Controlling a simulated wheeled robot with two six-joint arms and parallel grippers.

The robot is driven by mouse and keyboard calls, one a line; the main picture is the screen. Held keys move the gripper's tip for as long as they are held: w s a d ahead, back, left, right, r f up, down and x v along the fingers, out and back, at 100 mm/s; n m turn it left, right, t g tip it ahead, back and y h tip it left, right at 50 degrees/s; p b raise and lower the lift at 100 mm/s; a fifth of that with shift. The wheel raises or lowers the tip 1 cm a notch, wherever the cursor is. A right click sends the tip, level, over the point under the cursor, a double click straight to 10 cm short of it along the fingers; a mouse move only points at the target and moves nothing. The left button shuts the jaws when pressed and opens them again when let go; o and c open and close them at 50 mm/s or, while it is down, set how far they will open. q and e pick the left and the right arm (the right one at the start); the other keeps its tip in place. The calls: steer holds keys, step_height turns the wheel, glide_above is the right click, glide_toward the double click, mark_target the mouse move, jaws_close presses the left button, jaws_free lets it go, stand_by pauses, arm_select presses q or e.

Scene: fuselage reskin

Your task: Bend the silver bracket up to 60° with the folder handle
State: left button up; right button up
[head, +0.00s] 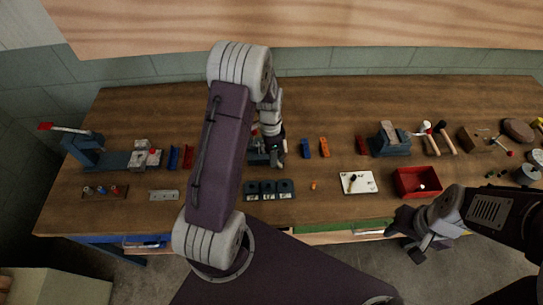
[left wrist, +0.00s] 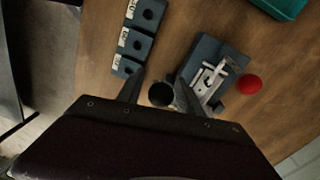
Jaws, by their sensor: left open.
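My left gripper (head: 278,163) is over the middle of the bench, jaws apart. In the left wrist view its two fingers (left wrist: 160,98) are on either side of a dark round-ended piece; contact cannot be made out. Just right of them is a dark blue-grey fixture (left wrist: 228,57), apparently the folder, with a silver piece (left wrist: 210,78) on it, possibly the bracket. A red ball knob (left wrist: 249,84) is beside the fixture. In the head view my left arm hides much of the fixture (head: 257,158). My right gripper (head: 421,249) hangs at the bench's front edge, away from the fixture.
Several labelled dark blocks (head: 269,190) stand in front of the fixture. A blue tool with a red handle (head: 85,145) is at the left. A white board (head: 358,182), red bin (head: 417,182) and vise (head: 390,140) are to the right. Bare wood (head: 320,105) lies behind.

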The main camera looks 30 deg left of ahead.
arm_select(q)
step_height(320, 180, down, 2)
steer(key=shift+d, duration=0.15)
jaws_close()
steer(key=shift+r, duration=0.1)
stand_by(1.3)
